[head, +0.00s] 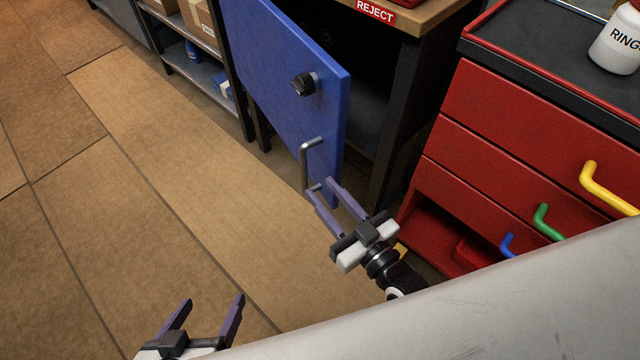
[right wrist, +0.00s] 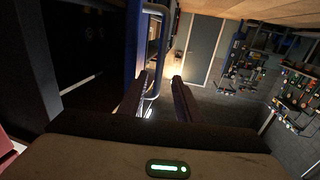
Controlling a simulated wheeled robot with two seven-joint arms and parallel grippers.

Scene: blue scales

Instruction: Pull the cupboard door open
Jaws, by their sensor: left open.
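The blue cupboard door (head: 285,75) stands partly open, with the cupboard's dark inside showing behind its right edge. A grey bar handle (head: 303,165) is on its outer face near the free edge, and a black knob (head: 304,84) sits above it. My right gripper (head: 319,187) is at the lower end of the handle, with its fingers apart. In the right wrist view the handle (right wrist: 154,50) runs between the fingers (right wrist: 160,77), closer to the left one; contact is unclear. My left gripper (head: 214,299) is open and empty over the floor at the bottom left.
A red drawer cabinet (head: 510,125) with yellow, green and blue handles stands right of the cupboard. A white jar (head: 616,45) is on its top. A shelf with boxes (head: 200,20) stands left of the door. The floor (head: 150,170) in front is clear.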

